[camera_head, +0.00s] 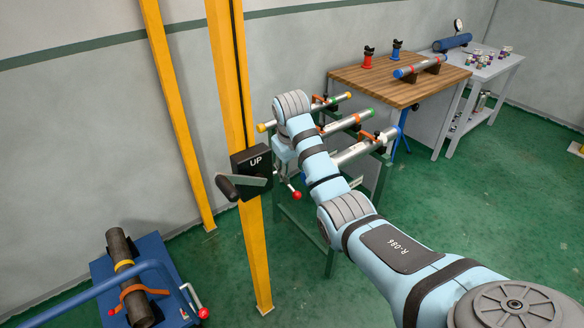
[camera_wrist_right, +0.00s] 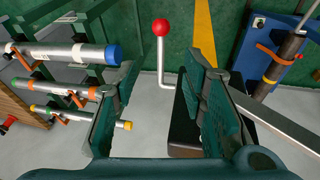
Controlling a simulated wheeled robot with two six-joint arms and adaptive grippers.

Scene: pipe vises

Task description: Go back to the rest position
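My right arm reaches in from the lower right of the head view. Its gripper (camera_head: 286,168) is beside the black box marked UP (camera_head: 252,162) on the yellow post, partly hidden by my wrist. In the wrist view the right gripper (camera_wrist_right: 163,75) is open, its two dark green fingers wide apart and nothing held. A bent metal rod with a red knob (camera_wrist_right: 162,29) shows in the gap between the fingers, touching neither. The red knob (camera_head: 297,195) also shows below the gripper in the head view. My left gripper is not in view.
A rack with several pipes (camera_head: 352,123) stands close behind my right arm. A wooden bench (camera_head: 440,88) and a grey table (camera_head: 500,70) stand at the back right. A blue cart (camera_head: 165,262) with a dark pipe is at the lower left. Green floor lies open at right.

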